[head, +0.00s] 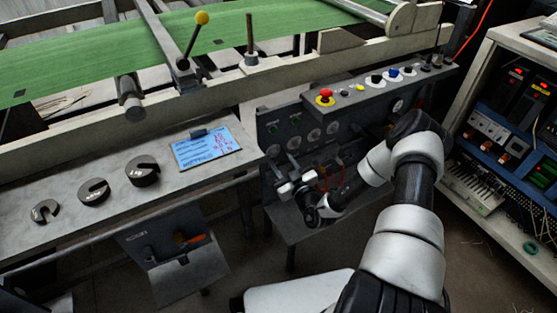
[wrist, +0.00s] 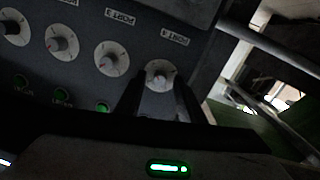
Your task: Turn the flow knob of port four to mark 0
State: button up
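The flow knob of port four (wrist: 159,72) is a grey knob with a reddish mark on a round white dial, below an upside-down label that appears to read PORT 4 (wrist: 174,36). The exact mark it points to is too small to read. My gripper (wrist: 158,92) is open, its two dark fingers apart at either side of this dial's lower part. I cannot tell whether they touch the knob. In the head view my gripper (head: 287,187) is at the front of the dark control panel (head: 275,128), hiding part of it.
In the wrist view, the port 3 knob (wrist: 108,62) and another knob (wrist: 60,43) stand left of port four, with green-ringed buttons (wrist: 102,107) below. In the head view, a red mushroom button (head: 326,95) tops the panel. An open cabinet (head: 510,120) stands right.

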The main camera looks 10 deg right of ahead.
jog(key=shift+c, duration=0.4)
grip_shut()
